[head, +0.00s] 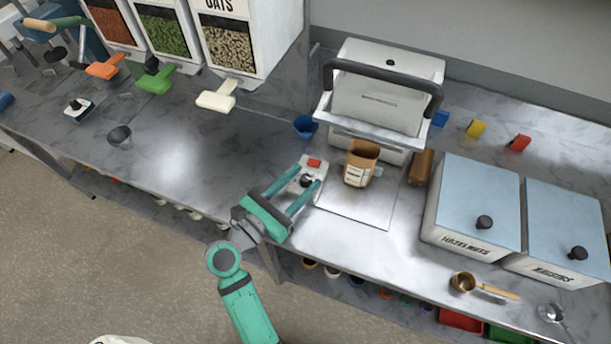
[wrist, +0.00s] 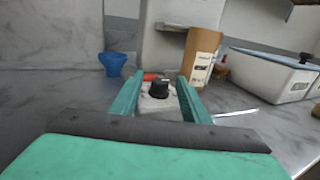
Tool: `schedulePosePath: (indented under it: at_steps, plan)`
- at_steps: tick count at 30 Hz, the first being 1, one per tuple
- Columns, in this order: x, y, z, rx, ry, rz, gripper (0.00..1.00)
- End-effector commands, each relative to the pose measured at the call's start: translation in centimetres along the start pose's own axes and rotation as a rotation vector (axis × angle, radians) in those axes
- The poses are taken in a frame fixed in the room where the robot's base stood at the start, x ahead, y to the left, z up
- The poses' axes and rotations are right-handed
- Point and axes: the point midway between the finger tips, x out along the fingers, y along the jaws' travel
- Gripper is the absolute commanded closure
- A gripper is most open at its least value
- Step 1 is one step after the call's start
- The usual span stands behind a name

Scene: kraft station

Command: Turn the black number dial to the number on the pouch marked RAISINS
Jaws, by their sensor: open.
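The black number dial (wrist: 158,89) sits on a small pale box with a red part behind it. In the wrist view the dial stands between the two fingers of my open gripper (wrist: 160,82), with gaps on both sides. In the head view the dial (head: 306,181) shows between the fingertips of my gripper (head: 305,174). The brown pouch (head: 361,165) with a white label stands upright just right of the dial box; it also shows in the wrist view (wrist: 200,58). Its label text and number are too small to read.
A white sealing machine (head: 375,90) with a dark handle stands behind the pouch. A blue funnel-like cup (head: 305,126) is behind the dial box. White bins with blue lids (head: 478,190) stand right. A copper scoop (head: 463,282) lies in front of them.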

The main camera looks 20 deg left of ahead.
Motion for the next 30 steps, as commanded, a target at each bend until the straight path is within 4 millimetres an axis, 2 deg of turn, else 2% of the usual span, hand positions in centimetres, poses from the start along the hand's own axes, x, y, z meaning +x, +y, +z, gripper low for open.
schedulePosePath:
  at_steps: [6,15,20,21,30]
  plan:
    - [1.5,0.0,0.0,-0.002,0.0,0.0,0.58]
    - [1.7,0.0,0.0,-0.002,0.0,0.001,0.58]
    - [1.7,0.0,0.0,-0.002,0.0,0.0,0.96]
    - [1.7,0.0,0.0,-0.002,0.0,0.0,0.99]
    - [1.7,-0.1,0.0,-0.002,-0.001,0.029,0.99]
